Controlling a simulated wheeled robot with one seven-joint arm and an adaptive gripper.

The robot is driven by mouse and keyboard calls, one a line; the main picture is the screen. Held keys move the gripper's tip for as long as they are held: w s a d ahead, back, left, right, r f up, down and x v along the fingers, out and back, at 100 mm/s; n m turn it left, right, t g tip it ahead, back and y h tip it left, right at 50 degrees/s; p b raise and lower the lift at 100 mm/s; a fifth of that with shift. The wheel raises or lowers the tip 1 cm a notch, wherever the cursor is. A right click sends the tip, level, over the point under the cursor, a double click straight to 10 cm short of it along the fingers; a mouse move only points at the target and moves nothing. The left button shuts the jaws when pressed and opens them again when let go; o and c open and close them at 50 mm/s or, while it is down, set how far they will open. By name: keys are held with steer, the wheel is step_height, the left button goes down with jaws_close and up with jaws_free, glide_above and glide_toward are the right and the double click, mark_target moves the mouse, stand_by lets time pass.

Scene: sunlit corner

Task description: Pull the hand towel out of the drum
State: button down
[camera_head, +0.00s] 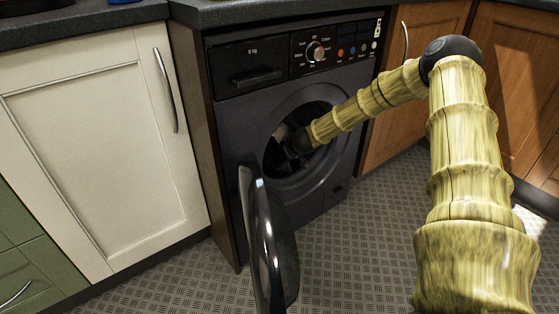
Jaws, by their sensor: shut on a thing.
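The black washing machine stands under the counter with its round door (266,240) swung wide open toward me. My arm reaches through the opening into the dark drum (279,160). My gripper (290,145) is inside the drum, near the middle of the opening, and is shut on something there. The fingertips are dark and small against the drum. The hand towel cannot be made out clearly in the shadow; its shape and how it lies are hidden.
The open door stands in front of the machine, left of my arm. A cream cupboard (105,150) is on the left and wooden cupboards (400,110) are on the right. The dark counter (270,10) runs above. The patterned floor (350,245) in front is clear.

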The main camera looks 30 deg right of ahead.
step_height(320, 180, up, 2)
steer(key=shift+r+p, duration=0.2)
steer(key=shift+p, duration=0.55)
steer(key=s+d+p, duration=0.3)
steer(key=s+p, duration=1.7)
steer(key=s, duration=1.8)
steer(key=shift+s+p, duration=0.15)
steer(key=shift+p, duration=0.2)
